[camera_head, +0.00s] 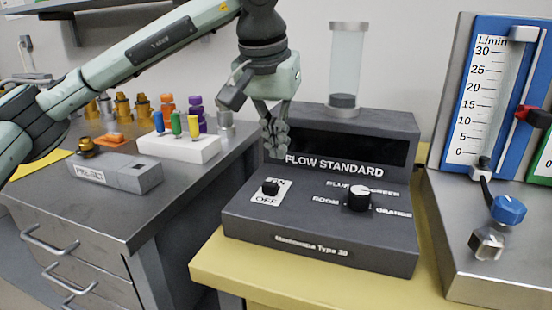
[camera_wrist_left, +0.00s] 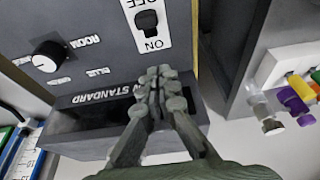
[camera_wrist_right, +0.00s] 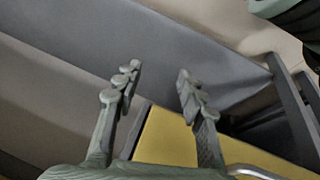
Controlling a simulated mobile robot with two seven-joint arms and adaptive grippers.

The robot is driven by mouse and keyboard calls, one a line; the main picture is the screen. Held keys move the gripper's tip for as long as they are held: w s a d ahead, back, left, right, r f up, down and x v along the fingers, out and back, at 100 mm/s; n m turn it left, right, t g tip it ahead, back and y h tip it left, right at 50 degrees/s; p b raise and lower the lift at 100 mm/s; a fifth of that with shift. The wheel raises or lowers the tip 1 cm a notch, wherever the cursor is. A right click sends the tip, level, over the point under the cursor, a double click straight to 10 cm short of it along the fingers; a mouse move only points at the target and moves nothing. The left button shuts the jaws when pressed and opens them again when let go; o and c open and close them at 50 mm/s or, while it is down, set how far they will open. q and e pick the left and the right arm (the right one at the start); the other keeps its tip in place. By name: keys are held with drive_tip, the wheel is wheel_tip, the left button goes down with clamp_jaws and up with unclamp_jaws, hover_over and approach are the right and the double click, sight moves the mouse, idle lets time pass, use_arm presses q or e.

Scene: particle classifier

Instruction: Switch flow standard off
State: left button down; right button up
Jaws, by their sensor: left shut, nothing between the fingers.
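The flow standard (camera_head: 318,225) is a dark grey box with a sloped front panel, standing on a yellow table. Its black ON/OFF switch (camera_head: 270,187) sits on a white label at the left of the panel. In the left wrist view the switch (camera_wrist_left: 146,20) is on its white label near the top. My left gripper (camera_head: 274,140) is shut and empty, above and behind the switch, in front of the dark display; its fingertips (camera_wrist_left: 162,82) also show below the label in its wrist view. My right gripper (camera_wrist_right: 157,80) is open and empty in its own wrist view.
A black selector knob (camera_head: 359,198) is right of the switch. A clear cylinder (camera_head: 346,60) stands on the box. A flow meter with a blue knob (camera_head: 508,209) stands at right. A white block (camera_head: 180,150) with coloured pieces sits on the left bench.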

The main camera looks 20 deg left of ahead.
use_arm(q)
drive_tip(key=v, duration=0.6)
drive_tip(key=shift+s, duration=0.25)
use_arm(e)
drive_tip(key=shift+s+d+f+g, duration=0.15)
drive_tip(key=shift+s+d+f, duration=0.1)
drive_tip(key=shift+s, duration=0.25)
drive_tip(key=shift+s+d+f+g, duration=0.15)
drive_tip(key=shift+s+d, duration=0.1)
drive_tip(key=shift+s, duration=0.25)
use_arm(q)
drive_tip(key=shift+d, duration=0.1)
use_arm(e)
drive_tip(key=shift+a, duration=0.1)
